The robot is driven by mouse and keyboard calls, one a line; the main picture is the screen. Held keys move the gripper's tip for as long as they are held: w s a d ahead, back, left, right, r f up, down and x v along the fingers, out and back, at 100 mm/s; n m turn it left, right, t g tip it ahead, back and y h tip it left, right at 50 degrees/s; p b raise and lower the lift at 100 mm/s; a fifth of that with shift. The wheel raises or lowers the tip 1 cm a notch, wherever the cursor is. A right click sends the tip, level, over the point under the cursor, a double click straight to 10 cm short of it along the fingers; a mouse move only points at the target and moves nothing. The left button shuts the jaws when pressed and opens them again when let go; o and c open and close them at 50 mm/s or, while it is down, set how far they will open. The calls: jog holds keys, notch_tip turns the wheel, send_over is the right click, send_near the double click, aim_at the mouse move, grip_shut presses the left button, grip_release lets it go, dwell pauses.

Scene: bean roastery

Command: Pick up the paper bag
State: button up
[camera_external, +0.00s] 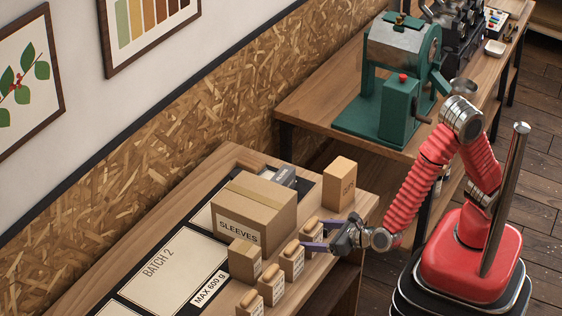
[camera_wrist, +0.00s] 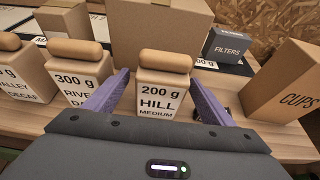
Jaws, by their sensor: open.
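Several paper bags with rolled tan tops and white labels stand in a row along the table's front edge. The bag marked "200 g HILL MEDIUM" (camera_wrist: 163,84) is upright in the middle of the wrist view; it is the far-end bag (camera_external: 310,236) in the external view. My gripper (camera_external: 314,235) is open, with its purple fingers on either side of this bag. In the wrist view my gripper (camera_wrist: 160,92) shows a finger at each side of the bag; whether they touch it I cannot tell. Beside it stands a "300 g" bag (camera_wrist: 80,75), also seen externally (camera_external: 291,262).
A large "SLEEVES" carton (camera_external: 262,207) stands behind the bags. A "CUPS" box (camera_wrist: 287,88) is right of my gripper, and a dark "FILTERS" box (camera_wrist: 226,46) is behind. A smaller box (camera_external: 243,260) stands by the row. Bare tabletop (camera_wrist: 222,90) shows before the CUPS box.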

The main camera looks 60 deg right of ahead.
jog(key=shift+x, duration=2.55)
jog(key=shift+d, duration=0.1)
jog(key=shift+c, duration=0.2)
jog(key=shift+r, duration=0.1)
jog(key=c, duration=1.2)
jog(key=shift+c, duration=0.2)
send_near(285, 208)
jog(key=x, duration=0.4)
jog(key=shift+w, duration=0.1)
